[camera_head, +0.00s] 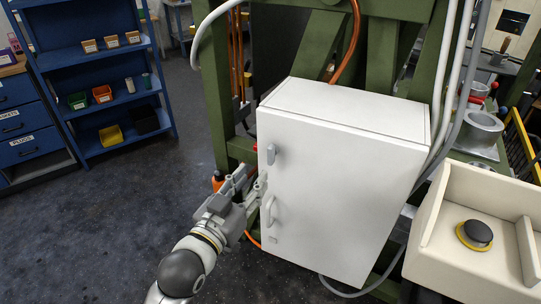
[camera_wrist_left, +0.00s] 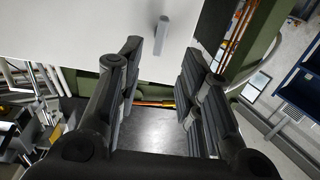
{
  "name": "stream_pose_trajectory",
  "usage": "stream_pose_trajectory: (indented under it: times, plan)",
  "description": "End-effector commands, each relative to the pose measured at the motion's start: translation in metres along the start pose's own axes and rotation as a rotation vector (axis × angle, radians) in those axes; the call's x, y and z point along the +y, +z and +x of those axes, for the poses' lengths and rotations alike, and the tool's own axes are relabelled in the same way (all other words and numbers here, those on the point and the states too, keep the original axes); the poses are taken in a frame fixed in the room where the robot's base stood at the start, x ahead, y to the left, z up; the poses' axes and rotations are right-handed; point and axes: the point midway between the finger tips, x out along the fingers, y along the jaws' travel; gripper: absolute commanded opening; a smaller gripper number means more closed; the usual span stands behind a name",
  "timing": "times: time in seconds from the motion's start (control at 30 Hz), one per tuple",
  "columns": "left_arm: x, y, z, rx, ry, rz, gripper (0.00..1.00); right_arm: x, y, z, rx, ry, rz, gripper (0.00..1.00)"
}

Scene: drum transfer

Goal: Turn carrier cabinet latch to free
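The white carrier cabinet (camera_head: 345,170) stands in the middle of the head view, its door facing left and toward me. A grey latch (camera_head: 271,154) sits near the door's upper left edge and looks about upright. A white pull handle (camera_head: 270,212) is below it. My left gripper (camera_head: 254,184) is beside the door's left edge, between latch and handle in height. In the left wrist view my left gripper (camera_wrist_left: 160,55) is open and empty. The latch (camera_wrist_left: 161,36) appears between its fingertips, apparently apart from both. My right gripper is not in view.
A green frame (camera_head: 222,110) with cables and hoses stands behind the cabinet. A blue shelf (camera_head: 100,95) with bins is far left. The floor at left is clear.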

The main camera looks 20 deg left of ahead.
Motion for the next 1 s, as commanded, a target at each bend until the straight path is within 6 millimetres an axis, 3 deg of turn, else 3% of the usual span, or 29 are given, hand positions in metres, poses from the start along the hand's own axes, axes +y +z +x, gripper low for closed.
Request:
stream_pose_trajectory:
  times: [0.13, 0.6, 0.8, 1.0]
  plan:
    - [0.0, -0.002, 0.014, 0.002, 0.0, 0.0, 0.34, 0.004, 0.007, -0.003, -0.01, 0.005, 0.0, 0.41]
    - [0.0, -0.001, 0.088, 0.001, 0.0, 0.0, 0.34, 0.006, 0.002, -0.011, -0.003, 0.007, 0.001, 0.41]
    - [0.0, -0.001, 0.103, 0.001, 0.0, 0.0, 0.34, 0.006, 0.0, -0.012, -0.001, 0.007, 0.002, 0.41]
    - [0.0, 0.0, 0.106, 0.0, 0.0, 0.0, 0.34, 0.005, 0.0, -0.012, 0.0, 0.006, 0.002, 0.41]
